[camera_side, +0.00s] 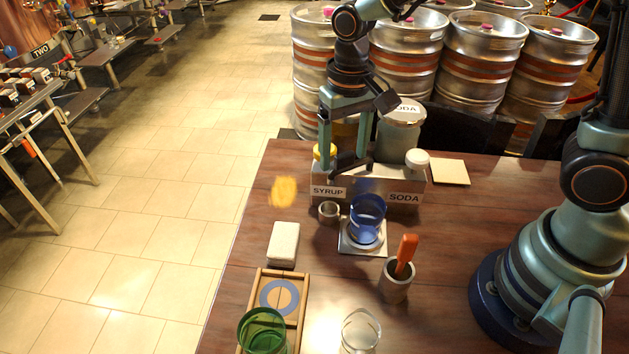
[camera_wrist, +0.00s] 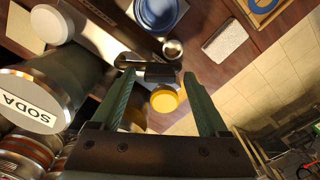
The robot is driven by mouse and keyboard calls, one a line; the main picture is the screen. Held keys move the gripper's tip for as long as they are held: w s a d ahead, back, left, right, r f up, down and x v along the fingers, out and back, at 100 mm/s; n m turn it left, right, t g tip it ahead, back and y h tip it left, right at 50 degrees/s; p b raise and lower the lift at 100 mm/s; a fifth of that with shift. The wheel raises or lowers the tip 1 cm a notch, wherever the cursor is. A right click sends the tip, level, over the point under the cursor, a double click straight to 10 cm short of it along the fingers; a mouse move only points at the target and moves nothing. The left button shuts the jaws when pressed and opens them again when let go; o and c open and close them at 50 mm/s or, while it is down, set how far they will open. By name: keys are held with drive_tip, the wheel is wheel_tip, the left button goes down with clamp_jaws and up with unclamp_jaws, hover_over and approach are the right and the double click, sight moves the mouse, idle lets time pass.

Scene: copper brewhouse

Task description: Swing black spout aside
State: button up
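The black spout (camera_wrist: 136,60) shows in the wrist view as a dark bar near the tips of my gripper (camera_wrist: 159,75). Its darker end lies between the two green fingertips, and I cannot tell whether they touch it. In the side view my gripper (camera_side: 348,170) points down over the dispenser (camera_side: 370,185), its fingers apart at the SYRUP side. A yellow cap (camera_wrist: 163,99) shows between the fingers in the wrist view; a yellow top (camera_side: 325,150) shows beside my gripper in the side view.
A blue cup (camera_side: 368,222) stands in front of the dispenser, with a small metal cup (camera_side: 328,211) to its left. A SODA canister (camera_side: 401,130) and white cap (camera_side: 417,159) are at right. A blurred yellow thing (camera_side: 285,192) shows left of the dispenser.

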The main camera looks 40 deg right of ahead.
sight(345, 153)
wheel_tip(345, 153, up, 12)
idle(0.7)
drive_tip(key=s+d+n+t, duration=0.2)
drive_tip(key=s+d+t, duration=0.3)
drive_tip(key=d, duration=0.5)
drive_tip(key=shift+s+d+f+t, duration=0.2)
drive_tip(key=shift+s+f+t, duration=0.1)
drive_tip(key=shift+s, duration=0.4)
